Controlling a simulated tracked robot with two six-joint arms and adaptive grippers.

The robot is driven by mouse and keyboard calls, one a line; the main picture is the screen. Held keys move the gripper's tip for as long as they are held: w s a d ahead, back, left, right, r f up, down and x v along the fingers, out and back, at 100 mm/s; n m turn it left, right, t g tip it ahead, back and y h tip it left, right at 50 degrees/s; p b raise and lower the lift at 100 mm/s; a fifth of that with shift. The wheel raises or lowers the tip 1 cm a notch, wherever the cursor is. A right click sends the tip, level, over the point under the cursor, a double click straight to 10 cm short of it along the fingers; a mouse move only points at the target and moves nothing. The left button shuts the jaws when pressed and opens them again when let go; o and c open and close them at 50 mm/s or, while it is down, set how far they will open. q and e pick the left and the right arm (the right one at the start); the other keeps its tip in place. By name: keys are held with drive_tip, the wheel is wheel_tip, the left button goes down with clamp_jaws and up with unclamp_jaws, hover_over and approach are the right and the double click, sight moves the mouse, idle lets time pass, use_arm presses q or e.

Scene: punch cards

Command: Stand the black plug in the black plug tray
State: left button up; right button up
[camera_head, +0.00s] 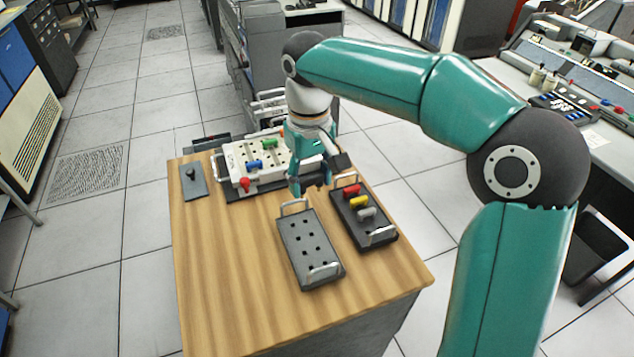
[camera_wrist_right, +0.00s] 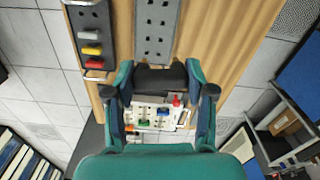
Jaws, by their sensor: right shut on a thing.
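My right gripper (camera_head: 312,188) hangs above the table, behind the far end of the grey perforated tray and left of the black tray. It is shut, and a dark shape between the fingers in the right wrist view (camera_wrist_right: 160,77) looks like the black plug; its outline blends with the dark fingertips. The black tray (camera_head: 378,240) holds a red, a yellow and a grey plug in a row. It also shows in the right wrist view (camera_wrist_right: 107,50). The grey perforated tray (camera_head: 300,268) has empty holes and a metal handle at each end. My left gripper is out of view.
A white panel (camera_head: 240,165) at the back of the table carries green, blue and red plugs. A small grey plate (camera_head: 194,190) with a black knob lies at the far left. Bare wood (camera_head: 220,270) is free at the front left. The console desk stands at the right.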

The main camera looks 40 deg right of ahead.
wheel_tip(320, 180, down, 3)
drive_tip(key=w+d+n, duration=0.1)
drive_tip(key=w+d, duration=0.1)
drive_tip(key=w, duration=0.1)
drive_tip(key=m+b, duration=0.3)
approach(375, 225)
drive_tip(key=shift+s+a, duration=0.55)
drive_tip(key=shift+a, duration=0.15)
drive_tip(key=shift+f+b, duration=1.65)
drive_tip(key=shift+f, duration=0.9)
drive_tip(key=shift+s+f+b, duration=0.1)
drive_tip(key=shift+f+b, duration=0.85)
drive_tip(key=shift+f, duration=0.35)
drive_tip(key=o, duration=1)
drive_tip(key=shift+r, duration=0.1)
wheel_tip(375, 225, up, 12)
drive_tip(key=shift+f, duration=0.1)
